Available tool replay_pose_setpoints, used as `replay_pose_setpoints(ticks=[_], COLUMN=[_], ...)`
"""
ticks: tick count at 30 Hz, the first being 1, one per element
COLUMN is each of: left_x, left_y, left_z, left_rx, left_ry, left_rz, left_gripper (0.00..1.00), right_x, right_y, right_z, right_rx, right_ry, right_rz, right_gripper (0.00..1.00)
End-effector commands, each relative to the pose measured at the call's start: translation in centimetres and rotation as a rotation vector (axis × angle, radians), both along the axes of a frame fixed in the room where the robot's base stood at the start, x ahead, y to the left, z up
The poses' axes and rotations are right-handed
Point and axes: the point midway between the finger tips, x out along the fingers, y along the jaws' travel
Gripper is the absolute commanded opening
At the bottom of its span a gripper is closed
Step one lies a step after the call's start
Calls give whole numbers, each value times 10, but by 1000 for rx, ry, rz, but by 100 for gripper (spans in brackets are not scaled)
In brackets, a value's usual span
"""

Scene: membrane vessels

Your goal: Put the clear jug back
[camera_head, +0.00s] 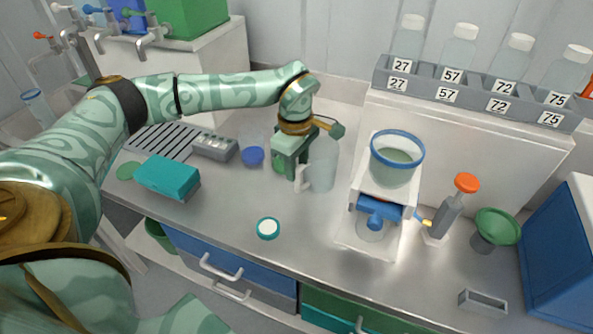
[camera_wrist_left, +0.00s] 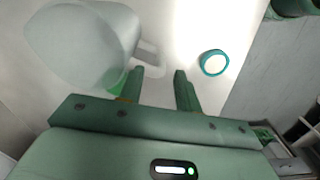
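The clear jug (camera_head: 323,168) stands upright on the grey counter, just right of my left gripper (camera_head: 291,178) in the head view. Its pale handle (camera_head: 301,179) faces the gripper. In the wrist view the clear jug (camera_wrist_left: 80,45) fills the upper left, with its handle (camera_wrist_left: 148,56) just beyond the fingertips, nearer the left one. My left gripper (camera_wrist_left: 159,72) is open there, with a bare gap between its fingers. Whether a finger touches the handle I cannot tell. My right gripper is in neither view.
A white stand with a blue-rimmed vessel (camera_head: 397,157) is right of the jug. A teal-rimmed white disc (camera_head: 268,228) lies in front. A blue cap (camera_head: 253,156), a grey block (camera_head: 214,148) and a teal box (camera_head: 168,177) are to the left. Numbered bottles line the rack (camera_head: 478,93) behind.

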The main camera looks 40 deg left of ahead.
Motion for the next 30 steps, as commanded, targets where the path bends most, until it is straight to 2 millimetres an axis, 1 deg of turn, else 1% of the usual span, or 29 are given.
replay_pose_setpoints(ticks=[1,6,9,12,17,30], left_x=[1,0,-1,-1,-1,-1], left_y=[1,2,2,2,2,2], left_z=[18,58,75,86,92,91], left_rx=[1,0,1,1,0,0], left_ry=[-6,-6,-4,-3,0,0], left_rz=[1,2,2,0,1,1], left_gripper=[34,34,34,34,34,34], right_x=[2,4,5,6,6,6], right_y=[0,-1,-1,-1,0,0], right_z=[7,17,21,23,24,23], right_rx=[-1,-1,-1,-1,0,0], right_ry=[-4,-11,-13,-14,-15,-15], right_rz=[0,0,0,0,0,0], right_gripper=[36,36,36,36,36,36])
